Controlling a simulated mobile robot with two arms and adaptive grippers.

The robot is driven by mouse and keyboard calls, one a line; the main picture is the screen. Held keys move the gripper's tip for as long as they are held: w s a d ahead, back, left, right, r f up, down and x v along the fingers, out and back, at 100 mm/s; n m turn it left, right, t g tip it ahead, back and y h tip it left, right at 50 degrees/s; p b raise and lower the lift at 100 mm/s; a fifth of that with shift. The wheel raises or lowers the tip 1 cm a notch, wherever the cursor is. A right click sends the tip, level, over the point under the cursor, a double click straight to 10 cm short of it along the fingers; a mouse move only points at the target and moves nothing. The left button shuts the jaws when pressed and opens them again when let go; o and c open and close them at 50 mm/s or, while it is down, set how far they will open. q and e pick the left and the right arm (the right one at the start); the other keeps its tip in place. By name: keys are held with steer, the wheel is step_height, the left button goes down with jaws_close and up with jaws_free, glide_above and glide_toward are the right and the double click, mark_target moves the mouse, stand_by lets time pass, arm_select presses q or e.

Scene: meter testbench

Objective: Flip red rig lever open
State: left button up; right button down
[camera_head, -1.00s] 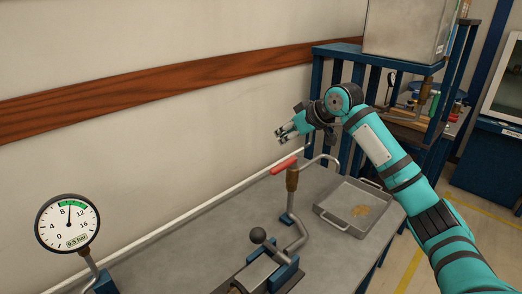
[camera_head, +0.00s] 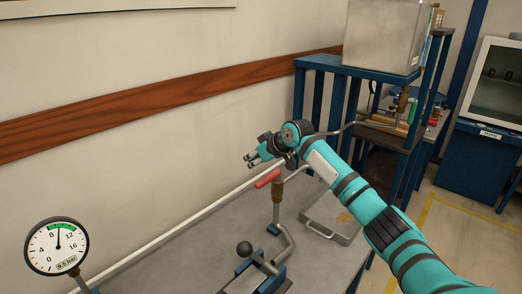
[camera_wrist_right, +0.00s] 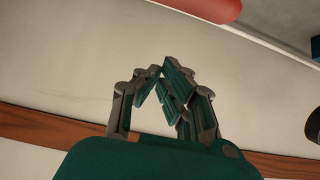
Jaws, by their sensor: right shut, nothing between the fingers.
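The red lever (camera_head: 267,178) sits on top of a brass valve body (camera_head: 278,195) on the grey bench, pointing left and slightly toward me. My right gripper (camera_head: 251,161) is just above and left of the lever in the head view, apart from it as far as I can tell. The wrist view shows the lever as a red bar (camera_wrist_right: 205,8) at the top edge, beyond the fingertips (camera_wrist_right: 160,75), which are closed together and empty. My left gripper is not in view.
A round pressure gauge (camera_head: 57,247) stands at the left. A black-knobbed clamp (camera_head: 244,249) is in front of the valve. A grey tray (camera_head: 340,226) lies right of it, partly behind my arm. A blue shelf (camera_head: 370,70) stands behind.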

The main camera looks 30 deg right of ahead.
mark_target(269, 181)
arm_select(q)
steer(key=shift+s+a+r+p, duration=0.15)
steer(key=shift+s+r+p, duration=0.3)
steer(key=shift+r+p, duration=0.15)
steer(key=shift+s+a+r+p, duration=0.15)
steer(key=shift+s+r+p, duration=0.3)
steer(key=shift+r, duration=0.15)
arm_select(e)
steer(key=s+f, duration=0.1)
steer(key=s+d+f, duration=0.1)
steer(key=s, duration=0.1)
steer(key=shift+s, duration=0.1)
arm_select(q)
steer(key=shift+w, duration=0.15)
arm_select(e)
steer(key=shift+f, duration=0.1)
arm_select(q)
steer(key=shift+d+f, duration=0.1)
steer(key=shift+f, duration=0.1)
arm_select(e)
steer(key=shift+d, duration=0.1)
arm_select(q)
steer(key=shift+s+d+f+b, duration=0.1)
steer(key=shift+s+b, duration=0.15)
steer(key=shift+b, duration=0.05)
arm_select(e)
steer(key=shift+s+n+y, duration=0.2)
steer(key=shift+n+y, duration=0.1)
steer(key=shift+n, duration=0.1)
